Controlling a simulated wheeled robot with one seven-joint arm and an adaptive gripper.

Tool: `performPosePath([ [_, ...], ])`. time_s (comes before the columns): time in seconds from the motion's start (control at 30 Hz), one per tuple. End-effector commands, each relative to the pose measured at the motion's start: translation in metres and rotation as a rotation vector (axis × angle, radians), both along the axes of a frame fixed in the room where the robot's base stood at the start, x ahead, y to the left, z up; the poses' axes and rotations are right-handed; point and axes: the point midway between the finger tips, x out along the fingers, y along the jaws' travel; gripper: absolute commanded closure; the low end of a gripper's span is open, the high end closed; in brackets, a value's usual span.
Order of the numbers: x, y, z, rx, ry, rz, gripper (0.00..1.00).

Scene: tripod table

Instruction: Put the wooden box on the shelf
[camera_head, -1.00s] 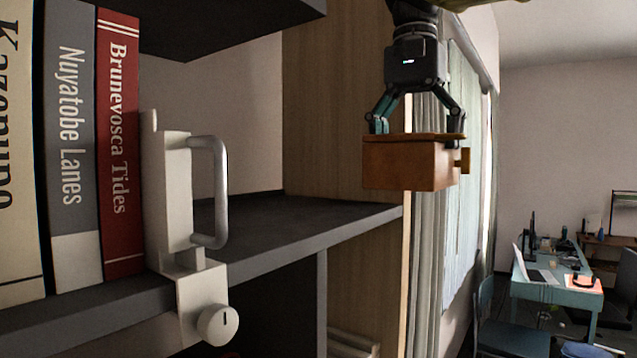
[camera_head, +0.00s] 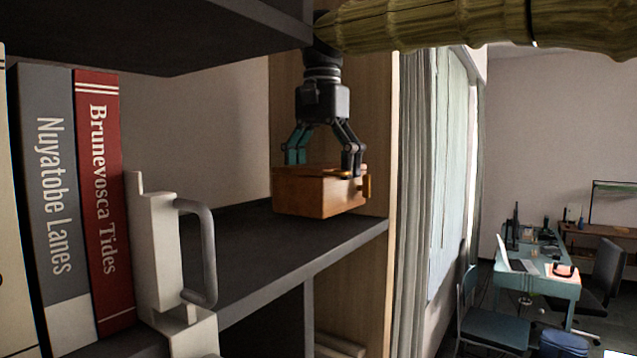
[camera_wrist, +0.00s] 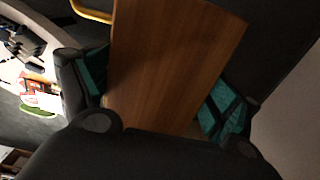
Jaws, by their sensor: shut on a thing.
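The wooden box (camera_head: 318,197) is orange-brown with a small knob on its right side. My gripper (camera_head: 326,160) is shut on it from above, its fingers pointing down at the box's top. In the head view the box is upright over the right end of the dark grey shelf (camera_head: 240,258), near the wooden side panel. Its underside is at or just above the shelf surface; I cannot tell whether they touch. In the wrist view the box (camera_wrist: 170,65) fills the space between the teal finger pads.
Books, including a red one (camera_head: 103,200), stand on the shelf at left, with a white clamp-like holder (camera_head: 160,250) beside them. An upper shelf (camera_head: 170,35) hangs overhead, close to my arm. The shelf between holder and box is clear. A curtain (camera_head: 412,200) hangs right of the shelf unit.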

Motion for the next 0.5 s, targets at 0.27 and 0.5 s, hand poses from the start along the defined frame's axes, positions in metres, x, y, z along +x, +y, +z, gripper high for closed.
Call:
performPosePath([
  [0.27, 0.004, 0.006, -0.012, 0.002, 0.001, 0.001, 0.66],
  [0.5, 0.003, 0.006, -0.031, 0.001, 0.000, 0.001, 0.66],
])
